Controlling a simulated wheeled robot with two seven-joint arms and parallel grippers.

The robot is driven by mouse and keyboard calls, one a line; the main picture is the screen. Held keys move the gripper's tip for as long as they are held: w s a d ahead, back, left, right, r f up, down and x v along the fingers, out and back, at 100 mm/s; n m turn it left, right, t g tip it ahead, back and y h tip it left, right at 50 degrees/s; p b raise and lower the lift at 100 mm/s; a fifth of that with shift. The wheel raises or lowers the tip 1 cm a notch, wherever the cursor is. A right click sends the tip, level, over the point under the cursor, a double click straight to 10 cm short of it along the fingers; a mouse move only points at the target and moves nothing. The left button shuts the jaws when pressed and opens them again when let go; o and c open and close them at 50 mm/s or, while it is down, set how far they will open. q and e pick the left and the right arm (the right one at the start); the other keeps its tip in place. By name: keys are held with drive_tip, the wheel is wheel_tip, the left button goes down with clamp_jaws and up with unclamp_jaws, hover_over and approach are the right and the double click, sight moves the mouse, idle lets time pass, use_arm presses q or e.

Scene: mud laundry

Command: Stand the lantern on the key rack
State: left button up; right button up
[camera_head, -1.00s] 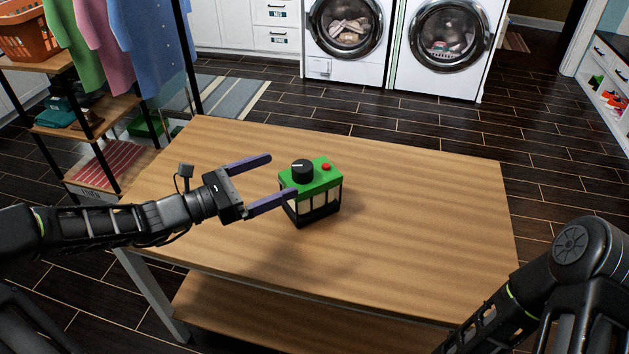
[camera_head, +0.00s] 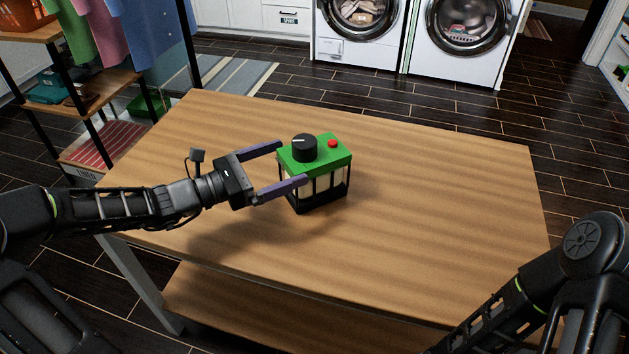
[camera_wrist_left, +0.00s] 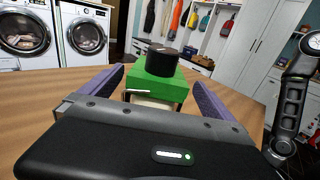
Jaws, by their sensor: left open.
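The lantern (camera_head: 327,160) has a green top, a black knob, a red button and a black frame around pale panels. It stands upright on the wooden table. My left gripper (camera_head: 292,163) is open at its left side, one finger at the far side and one at the near side. In the left wrist view the lantern (camera_wrist_left: 157,87) sits between the two purple fingers, with its lower part hidden by the gripper body. I cannot make out a key rack for certain. My right arm shows at lower right in the head view, its gripper out of view.
The wooden table (camera_head: 440,215) is clear around the lantern. A shelf rack with hanging clothes (camera_head: 105,75) stands behind on the left. Two white washers (camera_head: 465,35) are at the back. In the left wrist view, bags hang on a wall unit (camera_wrist_left: 205,20).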

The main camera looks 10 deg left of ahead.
sight(314, 153)
idle(0.3)
use_arm(q)
drive_tip(key=shift+x, duration=1.3)
drive_tip(key=shift+f, duration=0.1)
drive_tip(key=shift+b+x, duration=0.65)
drive_tip(key=shift+x, duration=2)
drive_tip(key=shift+a+f, duration=0.1)
drive_tip(key=shift+c, duration=0.6)
drive_tip(key=c, duration=1.8)
drive_tip(key=shift+c, duration=0.2)
